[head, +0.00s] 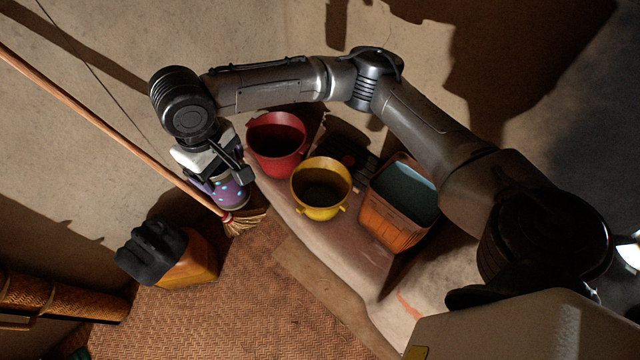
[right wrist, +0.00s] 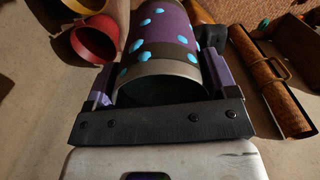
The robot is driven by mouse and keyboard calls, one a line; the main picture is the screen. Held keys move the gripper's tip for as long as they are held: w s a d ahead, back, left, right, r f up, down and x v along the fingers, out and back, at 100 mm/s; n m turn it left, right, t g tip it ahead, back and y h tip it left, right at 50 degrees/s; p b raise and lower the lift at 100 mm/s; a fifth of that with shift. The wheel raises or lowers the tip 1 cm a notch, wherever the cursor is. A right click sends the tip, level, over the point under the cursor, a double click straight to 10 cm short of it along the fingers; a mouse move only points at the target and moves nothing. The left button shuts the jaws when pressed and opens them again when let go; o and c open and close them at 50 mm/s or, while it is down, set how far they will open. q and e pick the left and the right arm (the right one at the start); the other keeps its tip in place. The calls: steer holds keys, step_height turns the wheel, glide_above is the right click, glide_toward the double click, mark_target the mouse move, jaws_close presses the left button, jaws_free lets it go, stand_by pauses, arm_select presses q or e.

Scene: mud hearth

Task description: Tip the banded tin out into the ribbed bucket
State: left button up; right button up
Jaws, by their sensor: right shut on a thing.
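The banded tin (head: 231,193), purple with turquoise dots and a grey band, is in my right gripper (head: 222,181), left of the red bucket. In the right wrist view the tin (right wrist: 165,40) lies between both fingers of the gripper (right wrist: 160,86), its round dark mouth towards the camera; I cannot tell what is inside. The orange bucket (head: 387,226) with ribbed sides and a blue-green interior stands on the pale ledge, well to the right of the tin. My left gripper is not in view.
A red bucket (head: 276,162) and a yellow bucket (head: 320,206) stand between the tin and the orange bucket. A broom (head: 120,146) leans behind the tin. An orange and black container (head: 190,262) stands at lower left. The woven mat (head: 250,305) has free room.

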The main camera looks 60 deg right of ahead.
steer(key=shift+m, duration=0.4)
steer(key=w+f+b, duration=0.1)
steer(key=b, duration=0.1)
steer(key=w+f+b, duration=0.1)
steer(key=f+b, duration=0.1)
steer(key=w+f+b, duration=0.1)
steer(key=f+b, duration=0.1)
steer(key=shift+a+b, duration=0.3)
steer(key=w+d+f+m+b, duration=0.3)
steer(key=w+d+m+b, duration=0.5)
steer(key=w+d+b, duration=0.65)
steer(key=w+d+f+m, duration=0.5)
steer(key=d+f, duration=0.2)
steer(key=d, duration=0.1)
steer(key=s+d+f+m, duration=0.3)
steer(key=d+f, duration=0.1)
steer(key=f, duration=0.6)
steer(key=s+d+f+m+b, duration=0.1)
steer(key=d+f+m, duration=0.3)
steer(key=f, duration=0.6)
steer(key=s+d+f+m+b, duration=0.1)
steer(key=s+d+f+m, duration=0.2)
steer(key=d+f, duration=0.3)
step_height(320, 180, down, 5)
steer(key=shift+s+d+r+m, duration=0.1)
steer(key=shift+s+d+m, duration=0.25)
steer(key=shift+s, duration=0.5)
